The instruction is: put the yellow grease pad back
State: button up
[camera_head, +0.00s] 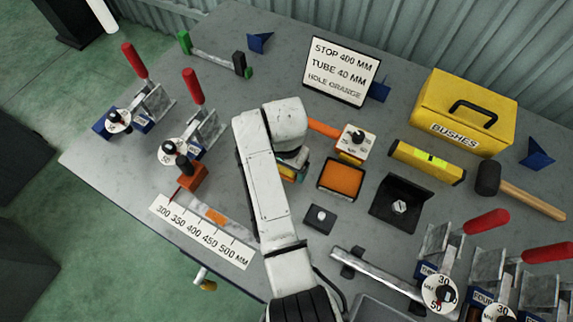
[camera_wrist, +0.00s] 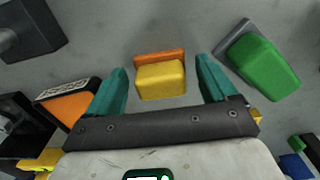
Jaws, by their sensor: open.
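A yellow block (camera_wrist: 161,82) with an orange strip (camera_wrist: 159,56) along its far side shows in the wrist view; I take it to be the yellow grease pad. It is between the two teal fingers of my gripper (camera_wrist: 162,66), which are open with a gap on each side of the block. In the head view my arm covers most of the gripper and the block; only small yellow and teal bits show beside the wrist. An orange pad in a black frame (camera_head: 340,180) lies on the table to the right of my arm.
A green block on a grey base (camera_wrist: 263,65) is close to the right finger. The orange pad (camera_wrist: 67,104) is close to the left finger. A small dark block (camera_head: 320,218), a dial box (camera_head: 353,143) and a yellow BUSHES box (camera_head: 463,110) stand nearby on the grey table.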

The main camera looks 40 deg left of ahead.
notch_tip(320, 180, up, 12)
jog(key=shift+r, duration=0.15)
dwell(0.6)
dwell(0.5)
